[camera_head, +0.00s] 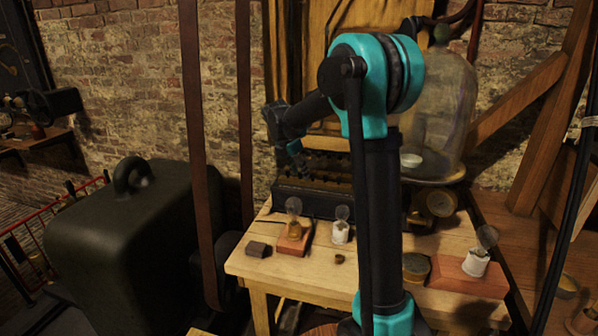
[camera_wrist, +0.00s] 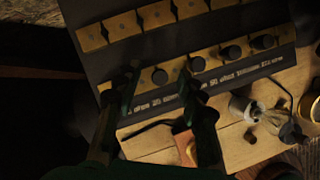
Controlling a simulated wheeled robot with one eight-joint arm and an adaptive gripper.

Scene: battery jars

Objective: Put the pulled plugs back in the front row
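The black battery box (camera_head: 310,200) stands at the back of the table. In the wrist view its front row (camera_wrist: 213,60) has brass plates with dark round tops or openings; the right ones look like raised plugs, but I cannot tell for each. My gripper (camera_wrist: 158,78) is over the left part of that row, fingers apart and nothing seen between them but the box below. It partly hides the leftmost plates. In the head view my gripper (camera_head: 297,150) is above the box's left end. A small dark plug-like piece (camera_head: 339,259) lies on the table, also in the wrist view (camera_wrist: 250,136).
Small glass bulbs on bases, one on a wooden block (camera_head: 291,245) and one white-based (camera_head: 341,232), stand before the box. A dark block (camera_head: 258,249) lies left. A glass bell jar (camera_head: 440,115) stands right. Another bulb (camera_head: 476,262) sits on a right-hand block.

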